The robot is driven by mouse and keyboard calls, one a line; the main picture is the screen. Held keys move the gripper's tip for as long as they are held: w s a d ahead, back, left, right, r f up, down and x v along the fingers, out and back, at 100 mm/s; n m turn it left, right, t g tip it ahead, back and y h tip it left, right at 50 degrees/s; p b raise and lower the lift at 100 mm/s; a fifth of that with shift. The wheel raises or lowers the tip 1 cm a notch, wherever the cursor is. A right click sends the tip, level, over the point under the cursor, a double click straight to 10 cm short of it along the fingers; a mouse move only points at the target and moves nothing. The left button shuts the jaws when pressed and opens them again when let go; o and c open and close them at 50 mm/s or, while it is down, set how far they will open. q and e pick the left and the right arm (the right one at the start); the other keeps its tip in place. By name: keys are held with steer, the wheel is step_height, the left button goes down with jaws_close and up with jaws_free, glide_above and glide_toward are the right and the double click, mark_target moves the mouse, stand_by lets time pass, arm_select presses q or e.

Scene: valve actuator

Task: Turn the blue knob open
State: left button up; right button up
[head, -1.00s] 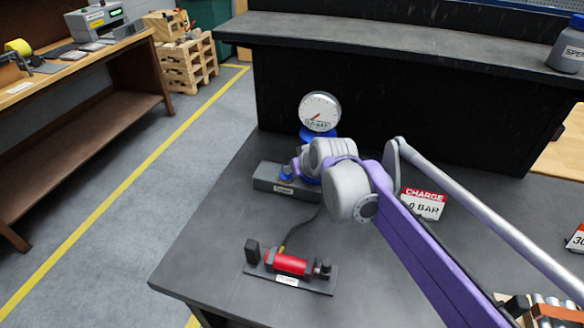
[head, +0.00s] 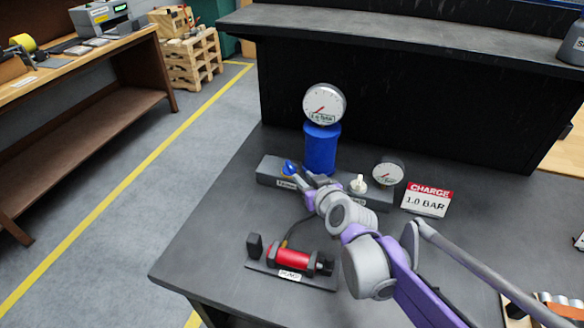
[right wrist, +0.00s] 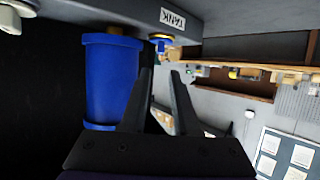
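The blue knob (head: 289,167) sits on the left end of the grey valve block (head: 268,166), in front of the blue tank (head: 320,150). My right gripper (head: 302,182) is just right of the knob and close to it. In the right wrist view, the two dark fingers (right wrist: 165,65) stand apart with nothing between them. The blue and yellow knob (right wrist: 160,38) shows just beyond their tips, beside the TANK label (right wrist: 172,19); I cannot tell whether a finger touches it. My left gripper is not in view.
A round gauge (head: 323,104) tops the tank. A white knob (head: 358,185) and a smaller gauge (head: 389,172) stand on the right. A red pump (head: 290,259) lies in front. The CHARGE sign (head: 427,200) reads 1.0 BAR. The bench's left front is clear.

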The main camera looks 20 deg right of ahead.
mark_target(289, 165)
steer(key=b+x, duration=0.1)
steer(key=x, duration=0.9)
steer(key=shift+w+f, duration=0.15)
jaws_close()
